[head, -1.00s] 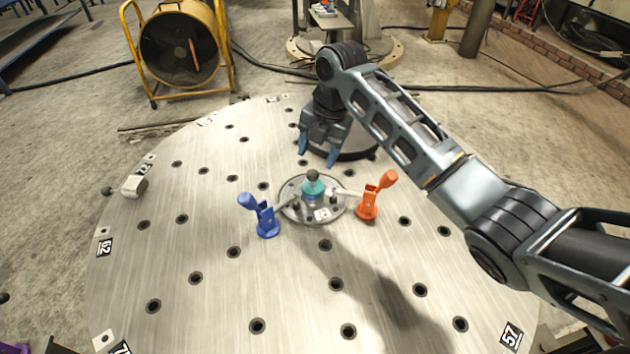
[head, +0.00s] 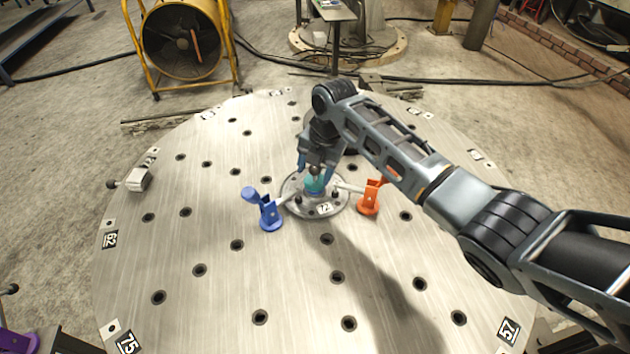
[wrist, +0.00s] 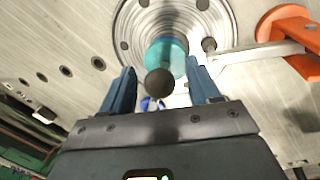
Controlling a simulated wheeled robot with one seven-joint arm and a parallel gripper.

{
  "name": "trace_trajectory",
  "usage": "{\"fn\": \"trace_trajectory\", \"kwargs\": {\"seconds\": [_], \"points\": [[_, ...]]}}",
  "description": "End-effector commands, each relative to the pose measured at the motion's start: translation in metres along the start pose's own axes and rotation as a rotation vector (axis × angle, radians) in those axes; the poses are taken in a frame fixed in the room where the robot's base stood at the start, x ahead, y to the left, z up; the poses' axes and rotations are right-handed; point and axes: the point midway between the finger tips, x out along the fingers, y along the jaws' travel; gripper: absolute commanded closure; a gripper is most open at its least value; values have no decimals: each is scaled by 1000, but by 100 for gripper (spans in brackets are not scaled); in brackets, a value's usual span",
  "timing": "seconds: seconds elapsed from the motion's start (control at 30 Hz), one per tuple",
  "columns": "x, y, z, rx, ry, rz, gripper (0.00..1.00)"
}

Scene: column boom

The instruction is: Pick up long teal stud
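The teal stud (head: 315,184) stands upright in the middle of a round metal flange plate (head: 327,208) on the large round table. It has a dark rounded top. In the wrist view the teal stud (wrist: 167,58) lies between and just beyond my two blue fingertips, its dark knob nearest the camera. My gripper (head: 315,173) is open and pointed down at the stud, with one finger on each side. In the wrist view the fingers (wrist: 160,80) stand apart with gaps beside the stud. The stud's lower end is hidden in the flange.
A blue clamp (head: 266,212) stands left of the flange and an orange clamp (head: 370,197) right of it, their arms reaching onto the plate. A small grey block (head: 139,180) sits at the table's left edge. The table's front, with several holes, is clear.

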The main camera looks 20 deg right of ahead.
Motion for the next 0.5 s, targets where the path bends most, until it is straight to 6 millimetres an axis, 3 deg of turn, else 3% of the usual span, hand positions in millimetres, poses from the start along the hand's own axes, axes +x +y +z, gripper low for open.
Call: {"fn": "trace_trajectory", "kwargs": {"seconds": [0.07, 0.5], "points": [[0, 0, 0, 0, 0, 0, 46], [0, 0, 0, 1, 0, 0, 88]]}}
